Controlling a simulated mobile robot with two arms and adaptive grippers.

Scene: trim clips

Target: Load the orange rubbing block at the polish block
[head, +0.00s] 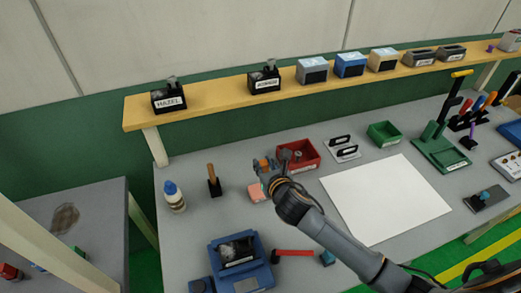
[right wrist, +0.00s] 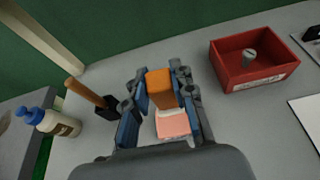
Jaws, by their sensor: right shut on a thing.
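The orange rubbing block (right wrist: 160,88) is between the fingers of my right gripper (right wrist: 162,98), which is shut on it. In the head view my right gripper (head: 268,177) is over the grey bench, and a bit of the orange block shows at its tip. A pink block (right wrist: 173,124) with a pale edge lies just below the orange block; it also shows in the head view (head: 258,192). Whether the two touch, I cannot tell. Which thing is the polish block is not readable. My left gripper is not in view.
A red bin (head: 304,152) stands close right of the gripper. A wooden-handled tool in a black holder (head: 214,188) and a blue-capped bottle (head: 174,197) stand to the left. A blue fixture (head: 240,262) is in front. A white sheet (head: 385,200) lies right.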

